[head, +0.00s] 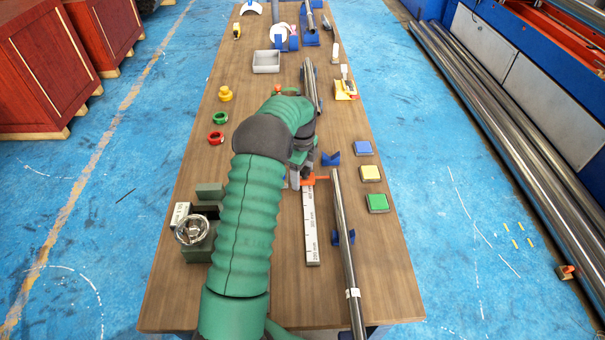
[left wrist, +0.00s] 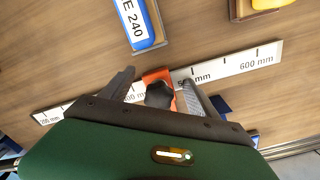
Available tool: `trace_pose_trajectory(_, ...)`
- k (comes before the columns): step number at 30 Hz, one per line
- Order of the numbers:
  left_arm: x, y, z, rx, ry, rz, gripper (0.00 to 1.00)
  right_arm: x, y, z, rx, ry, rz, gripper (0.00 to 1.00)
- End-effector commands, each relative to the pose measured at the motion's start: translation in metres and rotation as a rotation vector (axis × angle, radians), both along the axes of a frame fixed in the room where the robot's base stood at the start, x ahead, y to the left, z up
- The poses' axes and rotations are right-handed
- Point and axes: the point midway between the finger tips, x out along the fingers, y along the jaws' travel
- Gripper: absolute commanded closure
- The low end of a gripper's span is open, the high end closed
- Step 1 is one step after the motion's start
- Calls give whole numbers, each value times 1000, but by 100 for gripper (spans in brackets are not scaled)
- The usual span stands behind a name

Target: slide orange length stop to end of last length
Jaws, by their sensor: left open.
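The orange length stop (head: 315,180) sits on the pale ruler (head: 311,228), beside the far end of a long steel tube (head: 345,245). My left gripper (head: 298,174) is at the stop, partly hidden by my own green arm. In the left wrist view the stop (left wrist: 157,76) with its black knob lies between the two spread fingers of my left gripper (left wrist: 157,78), near the 500 mm mark of the ruler (left wrist: 240,66). The fingers look apart from it, though contact is hard to tell. My right gripper is not in view.
Blue supports (head: 331,159) stand along the tube line. Blue, yellow and green blocks (head: 377,203) lie to the right. A vise-like fixture (head: 197,251) stands at left. In the left wrist view a blue label block (left wrist: 137,22) is close beyond the stop.

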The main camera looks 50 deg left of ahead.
Motion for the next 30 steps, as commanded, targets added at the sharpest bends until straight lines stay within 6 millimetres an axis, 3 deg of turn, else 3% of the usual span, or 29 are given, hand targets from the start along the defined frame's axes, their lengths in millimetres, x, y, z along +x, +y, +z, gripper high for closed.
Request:
trace_pose_trajectory(4, 0, 0, 0, 0, 0, 0, 32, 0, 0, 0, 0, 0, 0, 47)
trace_pose_trajectory(20, 0, 0, 1, 0, 0, -1, 100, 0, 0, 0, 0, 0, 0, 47)
trace_pose_trajectory(26, 0, 0, 1, 0, 0, -2, 100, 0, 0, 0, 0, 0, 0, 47)
trace_pose_trajectory(30, -2, -3, 6, -2, 2, -2, 100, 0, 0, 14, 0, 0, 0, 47)
